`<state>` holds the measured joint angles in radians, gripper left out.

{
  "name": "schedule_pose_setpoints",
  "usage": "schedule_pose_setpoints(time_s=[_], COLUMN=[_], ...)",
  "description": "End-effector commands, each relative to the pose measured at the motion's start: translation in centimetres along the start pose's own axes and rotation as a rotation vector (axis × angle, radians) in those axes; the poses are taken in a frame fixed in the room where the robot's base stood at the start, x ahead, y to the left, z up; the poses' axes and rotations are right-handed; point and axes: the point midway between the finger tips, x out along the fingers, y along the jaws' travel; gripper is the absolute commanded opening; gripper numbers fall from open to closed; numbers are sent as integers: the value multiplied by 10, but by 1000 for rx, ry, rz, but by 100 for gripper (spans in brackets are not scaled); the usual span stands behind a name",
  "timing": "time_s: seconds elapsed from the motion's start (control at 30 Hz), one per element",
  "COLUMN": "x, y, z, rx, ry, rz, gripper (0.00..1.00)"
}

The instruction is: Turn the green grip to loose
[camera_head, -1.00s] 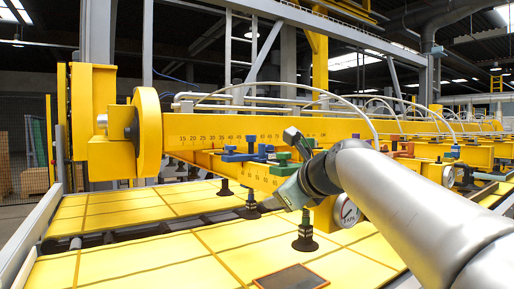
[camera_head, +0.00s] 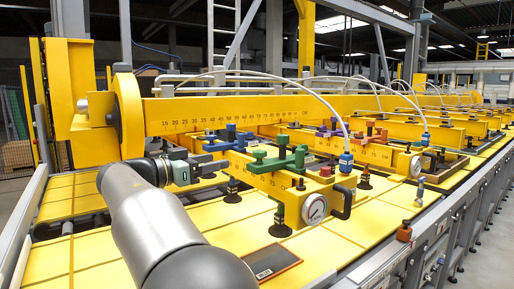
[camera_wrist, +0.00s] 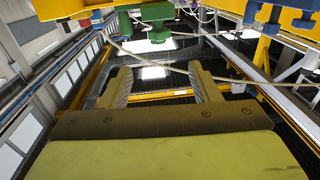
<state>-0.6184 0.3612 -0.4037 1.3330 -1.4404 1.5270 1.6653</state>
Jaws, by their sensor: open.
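The green grip (camera_head: 278,158) is a T-shaped handle on the yellow cross beam, to the right of the blue grip (camera_head: 228,138) in the head view. It also shows at the top of the wrist view (camera_wrist: 150,18), partly cut off. My gripper (camera_head: 208,167) is to the left of the green grip in the head view, apart from it and lying roughly level. In the wrist view my gripper (camera_wrist: 162,78) has its two fingers wide apart with nothing between them. The green grip shows above and beyond the fingertips there.
A pressure gauge (camera_head: 315,209) and a black handle (camera_head: 343,201) are at the beam's near end. A scaled yellow beam (camera_head: 230,108) runs behind the grips. A white hose (camera_head: 325,90) arches overhead. A dark plate (camera_head: 264,262) lies on the yellow panels below.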

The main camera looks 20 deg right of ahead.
Motion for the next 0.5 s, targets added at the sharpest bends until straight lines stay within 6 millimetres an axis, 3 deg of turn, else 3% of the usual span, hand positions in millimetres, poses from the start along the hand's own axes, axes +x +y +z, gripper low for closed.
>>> schedule_pose_setpoints(time_s=[0.5], x=[105], y=[1], z=[-2], rx=[-2], ry=[-4], rz=[5], gripper=[56])
